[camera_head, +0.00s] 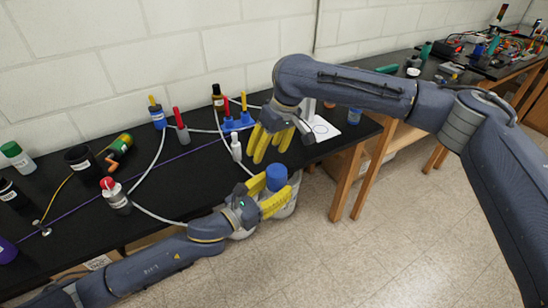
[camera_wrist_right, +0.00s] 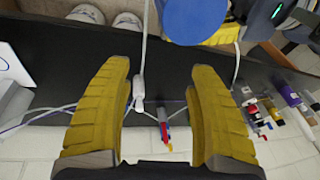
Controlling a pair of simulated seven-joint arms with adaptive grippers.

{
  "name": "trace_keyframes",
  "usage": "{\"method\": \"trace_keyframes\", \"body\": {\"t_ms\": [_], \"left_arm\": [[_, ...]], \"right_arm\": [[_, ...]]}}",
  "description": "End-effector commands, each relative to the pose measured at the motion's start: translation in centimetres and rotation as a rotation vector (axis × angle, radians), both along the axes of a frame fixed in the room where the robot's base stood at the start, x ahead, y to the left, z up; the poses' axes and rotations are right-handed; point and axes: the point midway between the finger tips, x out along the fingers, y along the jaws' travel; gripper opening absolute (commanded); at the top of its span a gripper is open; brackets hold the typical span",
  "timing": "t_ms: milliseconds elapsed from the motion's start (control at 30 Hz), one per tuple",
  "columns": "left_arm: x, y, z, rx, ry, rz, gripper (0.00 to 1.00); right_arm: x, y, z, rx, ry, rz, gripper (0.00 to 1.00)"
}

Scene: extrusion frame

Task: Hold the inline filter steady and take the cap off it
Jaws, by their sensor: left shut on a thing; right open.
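The inline filter shows mainly as its round blue cap (camera_head: 276,177), upright just beyond the table's front edge. My left gripper (camera_head: 262,200) is shut around the filter below the cap, and its fingers hide most of the body. The cap (camera_wrist_right: 195,16) also shows at the top of the right wrist view, with a yellow left finger (camera_wrist_right: 226,36) beside it. My right gripper (camera_head: 270,143) is open and empty, above the table and behind the cap. Its two fingers frame the right wrist view (camera_wrist_right: 160,75), and the cap lies outside them.
A white bottle-like piece (camera_head: 236,147) stands close to the right gripper. White tubing (camera_head: 152,163) loops over the black table (camera_head: 185,190). Several bottles, such as a red-capped one (camera_head: 115,195), stand at left.

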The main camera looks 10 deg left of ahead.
Motion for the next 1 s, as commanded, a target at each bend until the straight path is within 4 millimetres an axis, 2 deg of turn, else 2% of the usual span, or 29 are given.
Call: {"method": "trace_keyframes", "body": {"t_ms": [100,200,500,667,1000], "left_arm": [[0.0,0.0,0.1,-0.001,-0.001,0.000,0.00],[0.0,0.0,0.1,-0.001,-0.001,0.000,0.00],[0.0,0.0,0.1,-0.001,-0.001,0.000,0.00],[0.0,0.0,0.1,-0.001,-0.001,0.000,0.00],[0.0,0.0,0.1,-0.001,-0.001,0.000,0.00]], "right_arm": [[-2.4,-0.4,1.1,-0.104,-0.003,0.086,0.60],[-3.9,-1.1,1.7,-0.177,0.000,0.138,0.60],[-6.1,-2.4,2.4,-0.292,0.006,0.212,0.60],[-6.2,-2.6,1.2,-0.303,0.008,0.221,0.60],[-6.2,-2.6,-3.0,-0.301,0.008,0.219,0.60]]}}
